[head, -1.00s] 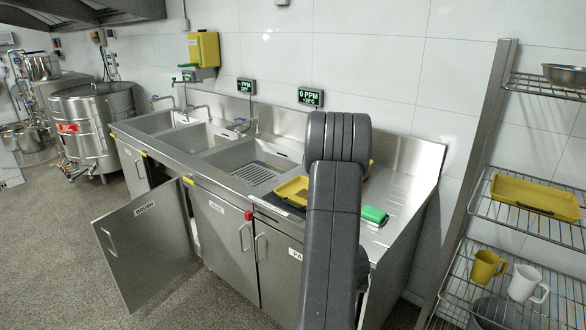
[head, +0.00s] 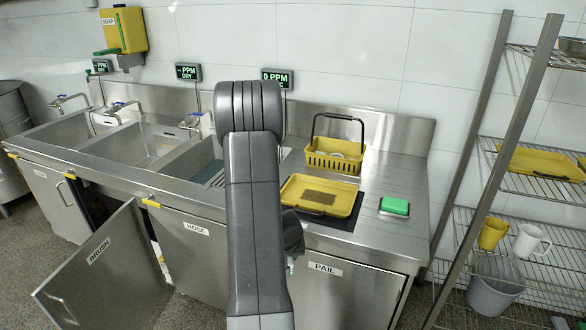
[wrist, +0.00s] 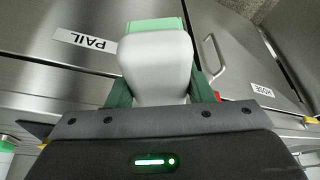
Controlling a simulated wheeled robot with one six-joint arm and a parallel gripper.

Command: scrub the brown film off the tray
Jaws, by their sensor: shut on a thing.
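The yellow tray (head: 290,188) lies on a dark mat (head: 345,223) on the steel counter, with a rough brown film (head: 320,198) on its floor. My gripper (wrist: 160,88) is shut on a white thing with a pale green end, which looks like a brush (wrist: 155,55). In the wrist view, it is in front of the cupboard door marked PAIL, apart from the tray. In the head view, my arm hides most of the gripper and the held brush.
A yellow basket (head: 333,163) stands behind the tray, and a green pad (head: 394,206) lies right of it. Sinks (head: 150,150) line the left. The BRUSH cupboard door (head: 100,262) hangs open. A rack (head: 540,165) with another yellow tray stands right.

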